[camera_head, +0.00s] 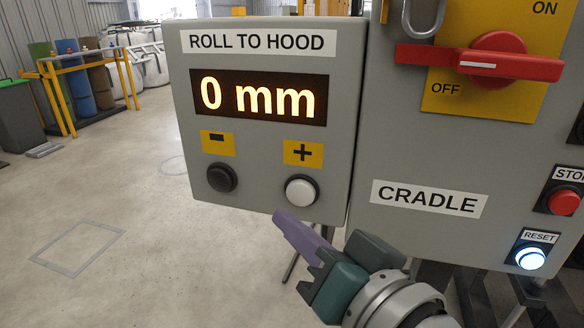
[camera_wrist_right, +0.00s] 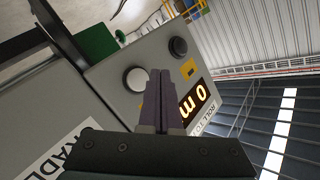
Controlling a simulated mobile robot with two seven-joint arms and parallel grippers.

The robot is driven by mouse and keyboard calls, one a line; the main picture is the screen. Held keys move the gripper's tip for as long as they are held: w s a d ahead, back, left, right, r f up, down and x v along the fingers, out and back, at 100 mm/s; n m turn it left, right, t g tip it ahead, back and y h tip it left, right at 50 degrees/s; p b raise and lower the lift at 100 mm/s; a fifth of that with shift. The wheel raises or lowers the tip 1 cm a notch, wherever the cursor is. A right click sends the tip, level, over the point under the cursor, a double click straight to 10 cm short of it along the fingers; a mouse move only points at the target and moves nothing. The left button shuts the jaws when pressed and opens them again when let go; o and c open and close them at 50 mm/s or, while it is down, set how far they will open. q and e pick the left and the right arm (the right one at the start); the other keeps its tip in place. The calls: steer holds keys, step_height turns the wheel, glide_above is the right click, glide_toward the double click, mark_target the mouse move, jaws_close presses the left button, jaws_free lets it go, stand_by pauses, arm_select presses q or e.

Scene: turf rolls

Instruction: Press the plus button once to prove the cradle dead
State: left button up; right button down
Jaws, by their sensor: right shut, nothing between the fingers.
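The grey control box labelled ROLL TO HOOD (camera_head: 262,140) has a lit display (camera_head: 258,98) reading 0 mm. The white plus button (camera_head: 301,190) sits under a yellow plus label; it also shows in the right wrist view (camera_wrist_right: 137,79). The black minus button (camera_head: 222,177) is to its left. My right gripper (camera_head: 281,216) is shut and empty, its purple fingers in front of the box's lower edge, just below and left of the plus button. In the right wrist view the fingertips (camera_wrist_right: 160,75) appear beside the white button; contact cannot be told. My left gripper is out of view.
The CRADLE panel (camera_head: 429,199) adjoins on the right. Its red rotary handle (camera_head: 480,62) lies horizontal above the OFF mark. A red stop button (camera_head: 563,202) and a lit reset button (camera_head: 529,258) are at its right. Open floor (camera_head: 110,190) lies left, with a yellow rack (camera_head: 75,85) behind.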

steer(key=shift+s+a+p, duration=0.2)
steer(key=shift+s, duration=0.4)
steer(key=shift+s+a+p, duration=0.2)
steer(key=shift+s, duration=0.4)
